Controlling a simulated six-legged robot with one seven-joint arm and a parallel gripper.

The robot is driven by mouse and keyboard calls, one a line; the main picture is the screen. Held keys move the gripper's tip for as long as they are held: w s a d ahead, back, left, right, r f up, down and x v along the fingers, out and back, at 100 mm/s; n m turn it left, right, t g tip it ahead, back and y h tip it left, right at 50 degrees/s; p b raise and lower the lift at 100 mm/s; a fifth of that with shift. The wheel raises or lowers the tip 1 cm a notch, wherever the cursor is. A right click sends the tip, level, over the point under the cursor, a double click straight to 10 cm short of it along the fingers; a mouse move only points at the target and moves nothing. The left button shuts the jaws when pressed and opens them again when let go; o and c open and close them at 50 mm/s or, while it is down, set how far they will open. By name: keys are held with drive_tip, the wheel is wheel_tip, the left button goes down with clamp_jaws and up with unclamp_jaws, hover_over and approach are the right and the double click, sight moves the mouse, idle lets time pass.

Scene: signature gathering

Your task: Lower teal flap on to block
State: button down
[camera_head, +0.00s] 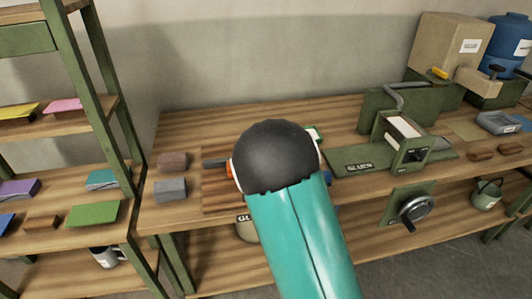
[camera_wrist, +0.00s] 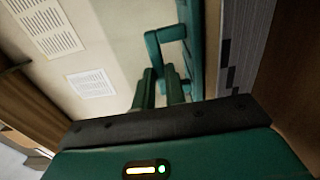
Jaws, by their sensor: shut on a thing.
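In the wrist view, a thin teal flap (camera_wrist: 196,48) stands on edge beside a grey block of stacked leaves (camera_wrist: 250,45) with dark marks on its edge. My gripper (camera_wrist: 168,50) has its dark green fingers shut at the flap's left side, on the flap as far as I can see. The exact contact is dim and partly hidden. In the head view, my teal arm with its black joint covers the gripper, and I cannot make out the flap or block there.
The wooden bench (camera_head: 350,190) carries a green press (camera_head: 400,140) on the right and grey and brown small blocks (camera_head: 171,188) on the left. A green shelf rack (camera_head: 75,80) stands at far left. Printed sheets (camera_wrist: 92,83) show in the wrist view.

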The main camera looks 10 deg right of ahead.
drive_tip(key=c, duration=1.7)
unclamp_jaws()
drive_tip(key=shift+f, duration=0.1)
drive_tip(key=shift+w, duration=0.15)
drive_tip(key=shift+s, duration=0.2)
drive_tip(key=s, duration=1.3)
drive_tip(key=shift+s, duration=0.4)
